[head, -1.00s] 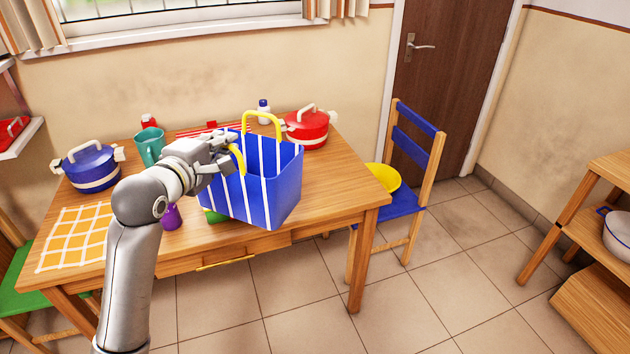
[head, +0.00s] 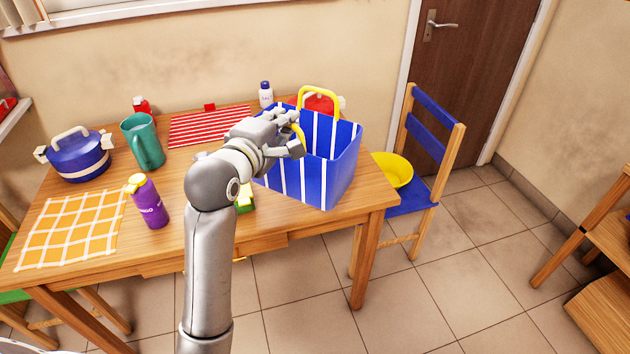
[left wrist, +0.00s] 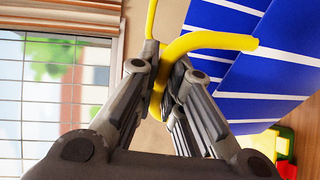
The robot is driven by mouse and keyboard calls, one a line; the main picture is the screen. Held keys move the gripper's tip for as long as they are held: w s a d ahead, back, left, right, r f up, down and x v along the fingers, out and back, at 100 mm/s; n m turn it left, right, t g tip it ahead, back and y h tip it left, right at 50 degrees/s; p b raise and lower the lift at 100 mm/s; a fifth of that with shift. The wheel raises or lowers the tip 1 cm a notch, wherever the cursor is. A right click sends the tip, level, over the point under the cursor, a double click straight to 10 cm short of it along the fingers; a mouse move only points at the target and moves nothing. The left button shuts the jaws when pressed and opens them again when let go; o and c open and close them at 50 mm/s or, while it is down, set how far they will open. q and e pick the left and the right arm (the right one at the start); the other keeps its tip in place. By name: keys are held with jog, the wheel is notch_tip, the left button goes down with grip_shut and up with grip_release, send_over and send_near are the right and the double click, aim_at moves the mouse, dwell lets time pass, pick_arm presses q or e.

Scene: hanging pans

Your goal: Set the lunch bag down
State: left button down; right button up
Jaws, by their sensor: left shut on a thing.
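The lunch bag (head: 316,168) is blue with white stripes and yellow handles. It is upright at the right part of the wooden table (head: 200,211); I cannot tell whether its base touches the top. My left gripper (head: 297,138) is shut on the bag's near yellow handle. In the left wrist view the fingers (left wrist: 165,82) close around the yellow handle, with the striped bag side (left wrist: 255,55) to the right. The far handle (head: 320,92) stands up free. My right gripper is not in view.
A purple bottle (head: 148,202), teal mug (head: 143,142), blue pot (head: 78,157) and checked cloth (head: 70,231) are left on the table. A red pot (head: 320,103) is partly hidden behind the bag. A chair (head: 411,209) with a yellow bowl (head: 394,170) stands right.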

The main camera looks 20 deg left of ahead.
aim_at(279, 164)
pick_arm(q)
jog(key=w+f, duration=0.2)
jog(key=w, duration=0.2)
jog(key=w+f, duration=0.3)
jog(key=w, duration=0.1)
jog(key=w+a+f, duration=0.1)
jog(key=w+f, duration=0.2)
jog(key=w, duration=0.1)
jog(key=shift+w+f, duration=0.5)
jog(key=shift+f, duration=0.1)
notch_tip(279, 164, down, 3)
jog(key=shift+w+a+f, duration=0.1)
jog(key=shift+a+f, duration=0.05)
jog(key=c, duration=1.5)
grip_release()
jog(key=shift+c, duration=0.2)
jog(key=s, duration=0.4)
jog(key=s+r, duration=0.1)
jog(key=s, duration=0.7)
jog(key=shift+a+r, duration=0.2)
